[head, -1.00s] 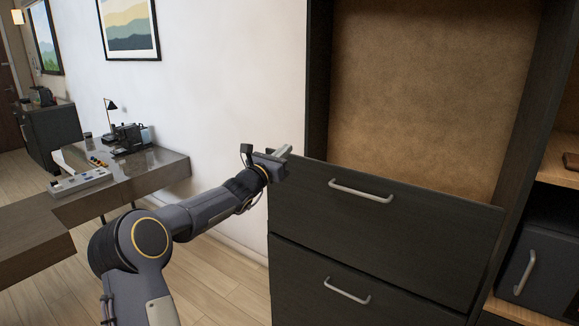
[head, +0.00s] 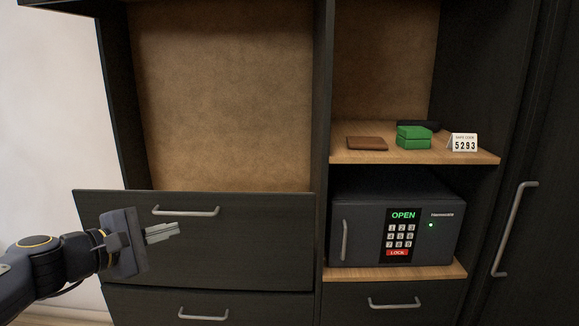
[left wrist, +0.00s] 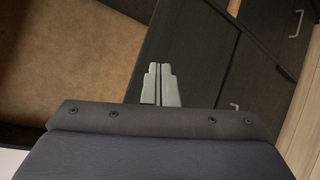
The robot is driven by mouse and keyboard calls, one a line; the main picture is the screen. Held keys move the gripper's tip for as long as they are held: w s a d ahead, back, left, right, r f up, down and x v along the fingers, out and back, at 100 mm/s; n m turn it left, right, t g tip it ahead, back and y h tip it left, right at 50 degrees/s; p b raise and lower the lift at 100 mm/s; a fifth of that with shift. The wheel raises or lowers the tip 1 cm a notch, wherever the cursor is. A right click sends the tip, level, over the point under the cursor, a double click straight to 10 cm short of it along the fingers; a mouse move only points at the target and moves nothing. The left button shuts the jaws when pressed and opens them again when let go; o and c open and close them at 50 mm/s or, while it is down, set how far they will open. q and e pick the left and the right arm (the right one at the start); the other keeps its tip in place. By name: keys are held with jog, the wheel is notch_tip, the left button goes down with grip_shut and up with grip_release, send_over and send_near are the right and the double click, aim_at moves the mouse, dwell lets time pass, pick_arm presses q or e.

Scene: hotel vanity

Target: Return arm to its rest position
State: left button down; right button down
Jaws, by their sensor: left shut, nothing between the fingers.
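My left gripper (head: 163,232) is in front of the upper left drawer (head: 260,240) in the head view, its fingers pointing right, below the drawer's handle (head: 186,211). Its fingers are together with nothing between them. In the left wrist view the closed fingers (left wrist: 159,86) show against the dark cabinet front. Whether the gripper touches the drawer front cannot be told. My right gripper is in neither view.
A safe (head: 396,222) with an "OPEN" display stands in the right bay. On the shelf (head: 400,157) above are a brown wallet (head: 367,143), a green box (head: 413,137) and a code card (head: 463,143). A tall door handle (head: 514,228) is at the right.

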pick_arm(q)
jog(key=s+d+f+m+g+y, duration=0.1)
jog(key=s+f+m+g+y, duration=0.1)
jog(key=s+f+m, duration=0.5)
jog(key=s+d+f+m+g+y, duration=0.2)
jog(key=s+f+m+g, duration=0.3)
jog(key=s+f, duration=0.7)
jog(key=s+m, duration=0.2)
jog(key=s, duration=0.6)
jog(key=shift+s+d+f+m+y, duration=0.2)
jog(key=shift+m+y, duration=0.1)
jog(key=shift+y, duration=0.1)
